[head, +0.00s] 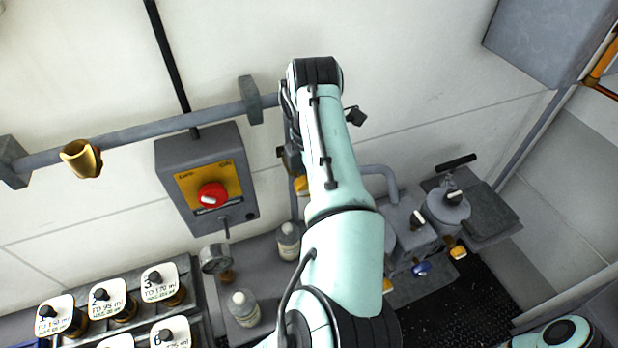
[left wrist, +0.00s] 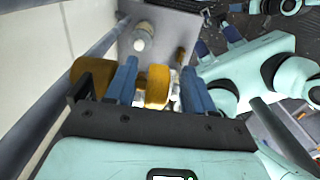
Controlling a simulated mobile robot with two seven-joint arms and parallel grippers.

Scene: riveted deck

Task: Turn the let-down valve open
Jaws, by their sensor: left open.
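My left arm comes up the middle of the head view and hides its own gripper and most of what lies behind it. In the left wrist view, my left gripper (left wrist: 160,82) is open, with its two blue fingers apart. An orange-yellow knob or handle (left wrist: 157,86), probably the let-down valve, lies between the fingers; I cannot tell whether they touch it. Another orange-brown part (left wrist: 92,73) is just outside the left finger. In the head view, a small orange piece (head: 301,186) shows at the left edge of my arm.
A grey switch box with a red knob (head: 211,196) hangs on the wall under a grey rail (head: 130,133). Below are a gauge (head: 215,259), white bottles (head: 243,308) and labelled jars (head: 165,285). Pipework with a blue knob (head: 422,268) stands right of my arm.

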